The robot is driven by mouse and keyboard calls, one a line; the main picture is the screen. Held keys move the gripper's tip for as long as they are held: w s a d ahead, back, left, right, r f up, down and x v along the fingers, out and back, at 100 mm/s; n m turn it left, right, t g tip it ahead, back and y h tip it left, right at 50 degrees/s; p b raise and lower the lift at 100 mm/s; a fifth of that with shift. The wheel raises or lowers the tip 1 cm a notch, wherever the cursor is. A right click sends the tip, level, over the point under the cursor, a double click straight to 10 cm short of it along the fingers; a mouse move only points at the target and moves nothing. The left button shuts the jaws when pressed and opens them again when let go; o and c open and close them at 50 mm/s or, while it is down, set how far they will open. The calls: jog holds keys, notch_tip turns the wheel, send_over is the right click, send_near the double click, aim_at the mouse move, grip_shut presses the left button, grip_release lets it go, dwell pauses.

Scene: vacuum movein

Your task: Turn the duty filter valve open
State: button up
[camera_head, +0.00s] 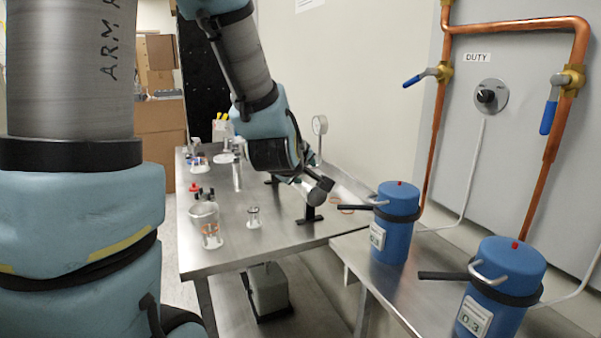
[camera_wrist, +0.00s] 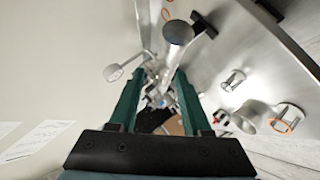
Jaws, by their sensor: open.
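The duty filter valve (camera_head: 445,72) is a brass valve on the left copper pipe, beside the "DUTY" sign (camera_head: 477,57). Its blue lever (camera_head: 420,77) points left, across the upright pipe. A second brass valve (camera_head: 572,80) sits on the right pipe; its blue lever (camera_head: 549,112) hangs down along the pipe. My gripper (camera_wrist: 161,75) shows in the wrist view with its two green fingers apart. It is over the steel table, well left of the valves. In the head view its fingers are hidden or cannot be made out. No valve shows in the wrist view.
Two blue canisters (camera_head: 396,215) (camera_head: 508,270) stand below the pipes. A round knob (camera_head: 487,96) is between the valves.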

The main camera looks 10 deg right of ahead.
jog(key=shift+a, duration=0.1)
jog(key=shift+c, duration=1.1)
jog(key=shift+d+r, duration=0.1)
jog(key=shift+d, duration=0.1)
jog(key=shift+c, duration=0.8)
jog(key=shift+g+h, duration=0.6)
jog(key=shift+h, duration=0.1)
jog(key=d+r, duration=0.2)
jog(key=w+d+r, duration=0.1)
jog(key=d+r, duration=0.1)
jog(key=d, duration=0.1)
jog(key=w+d+r+b, duration=0.1)
jog(key=d+r, duration=0.1)
jog(key=shift+d+r, duration=0.2)
jog(key=shift+r, duration=0.1)
grip_shut()
jog(key=n+g+b, duration=0.2)
jog(key=n, duration=0.1)
send_near(418, 79)
jog(key=w+a+r, duration=0.2)
jog(key=a+r, duration=0.2)
jog(key=a, duration=0.2)
jog(key=w+d+f+p, duration=0.3)
jog(key=w+d+f, duration=0.2)
jog(key=d+f, duration=0.3)
jog(key=shift+f, duration=0.25)
